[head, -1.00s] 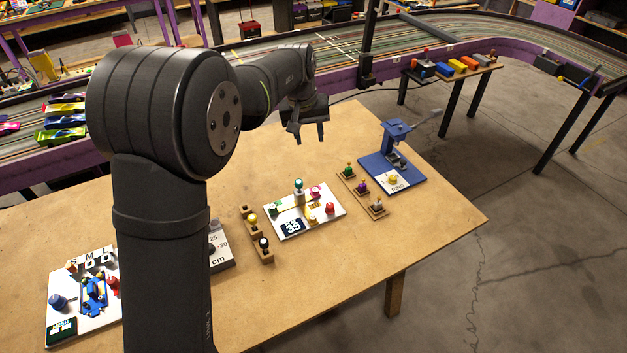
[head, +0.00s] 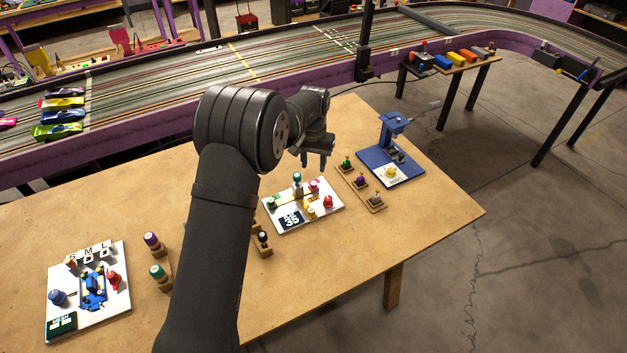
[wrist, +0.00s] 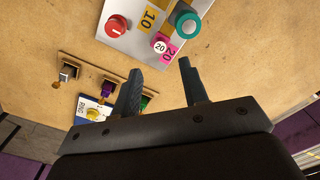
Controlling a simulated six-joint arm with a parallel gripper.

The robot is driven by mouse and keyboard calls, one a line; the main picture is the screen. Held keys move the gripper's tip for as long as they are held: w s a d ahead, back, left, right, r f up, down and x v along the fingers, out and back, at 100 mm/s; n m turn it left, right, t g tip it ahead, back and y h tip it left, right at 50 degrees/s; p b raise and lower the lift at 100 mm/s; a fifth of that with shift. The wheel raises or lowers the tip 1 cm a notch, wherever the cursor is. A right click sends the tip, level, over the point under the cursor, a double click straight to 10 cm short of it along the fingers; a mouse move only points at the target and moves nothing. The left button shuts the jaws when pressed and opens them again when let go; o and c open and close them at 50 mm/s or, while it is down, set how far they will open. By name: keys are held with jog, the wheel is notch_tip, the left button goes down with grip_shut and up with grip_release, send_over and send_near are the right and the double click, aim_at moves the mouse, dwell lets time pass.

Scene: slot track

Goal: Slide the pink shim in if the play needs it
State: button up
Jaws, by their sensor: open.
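My gripper (head: 316,163) is open and empty, above the table just behind the white board marked 35 (head: 273,207). In the wrist view its two fingers (wrist: 160,66) are spread apart with bare table between them. The board (wrist: 128,35) carries a red knob (wrist: 116,27), a teal round piece (wrist: 188,25) and a pink piece marked 20 (wrist: 160,44) beside a pink 20 label. The pink piece also shows in the head view (head: 313,185). I cannot tell whether it is the pink shim. Another white board (head: 119,300) at left has S, M, L blocks and a blue mechanism (head: 94,290).
A wooden rack (head: 357,183) with green, purple and grey-topped pieces stands right of the 35 board. Behind it is a blue press-like stand (head: 393,140). Purple-topped (head: 151,240) and teal-topped (head: 158,271) pieces stand at left. My arm hides part of the table.

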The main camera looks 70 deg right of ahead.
aim_at(313, 183)
notch_tip(313, 183, down, 8)
jog(key=shift+r, duration=0.1)
jog(key=shift+c, duration=0.4)
grip_shut()
